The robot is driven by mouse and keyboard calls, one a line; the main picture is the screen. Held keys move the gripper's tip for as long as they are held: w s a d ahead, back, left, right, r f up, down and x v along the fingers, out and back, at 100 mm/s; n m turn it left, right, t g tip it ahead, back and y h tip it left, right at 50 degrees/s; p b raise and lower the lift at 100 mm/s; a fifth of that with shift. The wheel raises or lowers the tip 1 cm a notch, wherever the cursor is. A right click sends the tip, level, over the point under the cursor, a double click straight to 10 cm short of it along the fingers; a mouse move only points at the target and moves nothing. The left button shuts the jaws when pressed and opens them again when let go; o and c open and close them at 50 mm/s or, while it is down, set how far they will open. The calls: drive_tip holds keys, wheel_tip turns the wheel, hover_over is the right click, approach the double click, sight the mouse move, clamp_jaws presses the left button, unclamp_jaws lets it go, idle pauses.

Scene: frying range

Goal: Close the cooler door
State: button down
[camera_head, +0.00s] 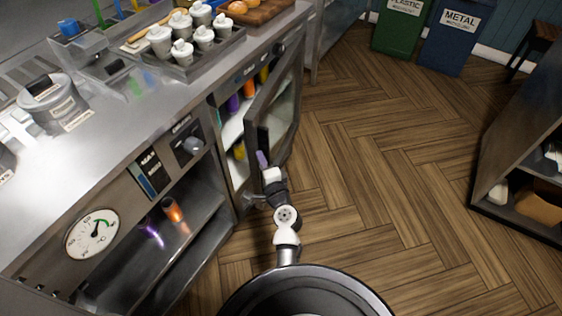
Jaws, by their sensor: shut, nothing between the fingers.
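The cooler door (284,98) is a grey-framed door with a glass pane. It stands partly open, its near edge swung out from the counter front. A dark upright handle (263,138) shows by its near edge. The open cooler (228,128) has white shelves with purple, orange and yellow items inside. My gripper (262,158) is shut and empty, close to the lower near edge of the door, just below the handle. I cannot tell whether it touches the door.
The steel counter (110,140) runs along the left, with a tray (205,66) of white lidded jars on top. Open shelves (165,235) lie below it. Wooden floor (380,150) is clear to the right. Green (398,32) and blue (447,45) bins stand behind; a shelf unit (515,130) stands right.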

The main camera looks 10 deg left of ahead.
drive_tip(key=w+a+p, duration=0.1)
drive_tip(key=a, duration=0.7)
drive_tip(key=shift+d, duration=0.15)
